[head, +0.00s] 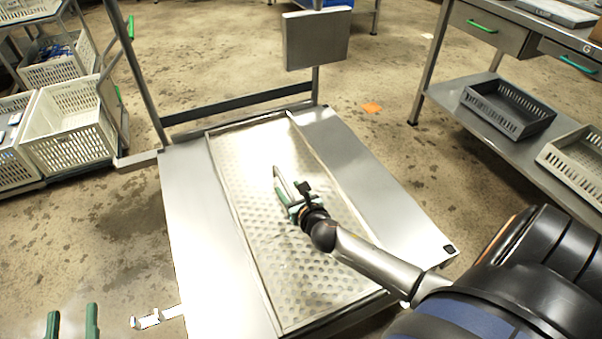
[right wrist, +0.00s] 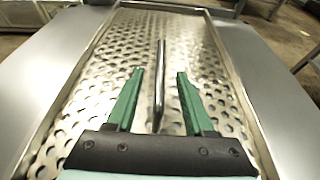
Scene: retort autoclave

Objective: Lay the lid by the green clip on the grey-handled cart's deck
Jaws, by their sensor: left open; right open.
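A perforated metal lid (head: 300,285) lies flat on the cart's smooth metal deck (head: 195,225); it also fills the middle of the right wrist view (right wrist: 205,75). A raised metal bar (right wrist: 160,75) stands on the lid. My right gripper (head: 283,186) is over the lid, its green fingers (right wrist: 154,90) open on either side of the bar, with gaps to both. My left gripper (head: 72,320) is open and empty at the lower left, off the deck. A small green piece (head: 130,27) shows on the cart's grey upright; I cannot tell if it is the clip.
A grey box-like panel (head: 316,40) stands on a post at the deck's far edge. White crates (head: 70,125) sit on a rack at left. A bench (head: 540,45) with a dark tray (head: 508,108) on its lower shelf stands at right. Wet floor lies between.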

